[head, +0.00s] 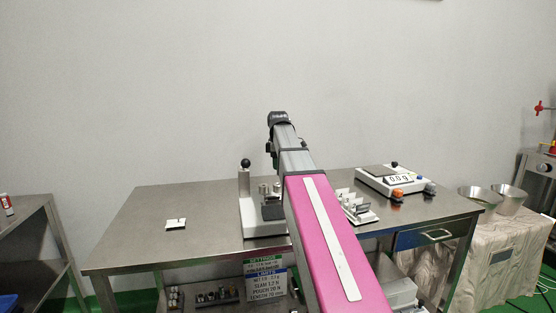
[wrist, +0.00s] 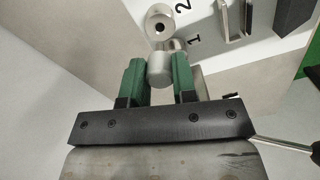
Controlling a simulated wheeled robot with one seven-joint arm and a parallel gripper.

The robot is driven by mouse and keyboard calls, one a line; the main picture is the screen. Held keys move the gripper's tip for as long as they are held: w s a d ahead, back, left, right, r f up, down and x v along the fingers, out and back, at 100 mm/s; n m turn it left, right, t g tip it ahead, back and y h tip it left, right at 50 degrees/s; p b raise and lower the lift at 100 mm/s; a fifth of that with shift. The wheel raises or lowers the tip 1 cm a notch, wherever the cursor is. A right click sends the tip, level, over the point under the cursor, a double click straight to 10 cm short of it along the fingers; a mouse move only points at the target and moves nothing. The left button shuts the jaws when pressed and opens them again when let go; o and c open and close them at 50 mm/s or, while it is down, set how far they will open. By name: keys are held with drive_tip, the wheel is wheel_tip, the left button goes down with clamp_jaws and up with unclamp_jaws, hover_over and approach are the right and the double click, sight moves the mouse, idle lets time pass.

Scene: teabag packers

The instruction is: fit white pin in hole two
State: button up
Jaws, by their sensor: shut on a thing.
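In the wrist view my gripper (wrist: 158,65) has two green fingers shut on a pale grey-white pin (wrist: 160,72), held between them. Just beyond the pin is a round metal socket with a dark hole (wrist: 158,25), beside the printed number 2 (wrist: 183,6). A second round metal part (wrist: 176,45) is partly hidden behind the pin, near the number 1 (wrist: 194,39). I cannot tell whether the pin touches either part. In the head view the white fixture (head: 262,228) stands on the steel table; my arm hides my gripper and the pin there.
A black-knobbed post (head: 245,170) rises from the fixture. A white rack with upright plates (head: 358,212) and a scale (head: 395,181) stand to the right. A small white tile (head: 175,225) lies on the left of the table (head: 145,210), with bare steel around it.

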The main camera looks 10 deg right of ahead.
drive_tip(key=shift+f, duration=1.25)
drive_tip(key=shift+f, duration=2)
idle(0.6)
drive_tip(key=o, duration=1)
wheel_tip(320, 180, up, 10)
drive_tip(key=shift+r, duration=0.4)
